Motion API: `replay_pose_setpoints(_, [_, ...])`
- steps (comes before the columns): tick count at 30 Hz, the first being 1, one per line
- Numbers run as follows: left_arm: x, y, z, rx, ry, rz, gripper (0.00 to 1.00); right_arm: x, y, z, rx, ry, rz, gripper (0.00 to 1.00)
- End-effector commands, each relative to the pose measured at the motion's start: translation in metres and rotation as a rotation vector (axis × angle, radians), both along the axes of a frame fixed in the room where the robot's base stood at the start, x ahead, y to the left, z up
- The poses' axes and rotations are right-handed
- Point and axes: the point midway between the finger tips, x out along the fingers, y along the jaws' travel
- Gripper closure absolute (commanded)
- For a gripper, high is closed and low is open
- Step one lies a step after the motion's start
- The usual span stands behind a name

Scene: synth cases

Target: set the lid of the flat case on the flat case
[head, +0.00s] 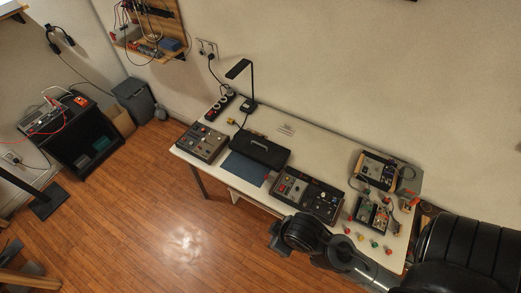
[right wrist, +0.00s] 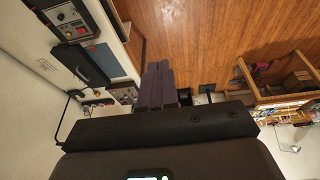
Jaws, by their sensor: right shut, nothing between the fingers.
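A flat black piece with a carry handle (head: 259,151) lies on the table, next to a blue mat; it also shows in the right wrist view (right wrist: 80,62). I cannot tell whether it is the lid or a closed case. To its right is a wide, low black case with knobbed panels (head: 308,195), open on top, which looks like the flat case. My right arm comes in from the right, in front of the table. My right gripper (right wrist: 158,70) is shut and empty, its fingers together over the floor. My left gripper is not in view.
A grey knobbed box (head: 202,141) stands at the table's left end. Two more small cases (head: 378,170) (head: 372,213), cables and coloured knobs crowd the right end. A desk lamp (head: 247,85) and power strip (head: 219,107) stand at the back.

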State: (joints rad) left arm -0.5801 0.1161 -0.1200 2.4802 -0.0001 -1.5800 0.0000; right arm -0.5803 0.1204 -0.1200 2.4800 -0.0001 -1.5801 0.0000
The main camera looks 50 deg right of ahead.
Motion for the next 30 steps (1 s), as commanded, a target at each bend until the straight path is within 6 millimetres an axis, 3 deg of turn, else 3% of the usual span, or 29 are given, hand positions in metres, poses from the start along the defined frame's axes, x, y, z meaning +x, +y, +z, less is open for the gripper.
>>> replay_pose_setpoints(4, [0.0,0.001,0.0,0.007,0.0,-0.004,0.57,0.0,0.0,0.0,0.0,0.0,0.0,0.98])
replay_pose_setpoints(12, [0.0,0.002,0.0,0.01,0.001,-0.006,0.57,0.0,0.0,0.0,0.0,0.0,0.0,0.57])
replay_pose_setpoints(24, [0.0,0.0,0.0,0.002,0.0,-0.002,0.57,0.004,0.001,0.002,0.019,-0.017,-0.047,0.56])
replay_pose_setpoints(30, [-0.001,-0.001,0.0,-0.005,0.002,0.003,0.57,0.04,0.012,0.013,0.127,-0.22,-0.164,0.56])
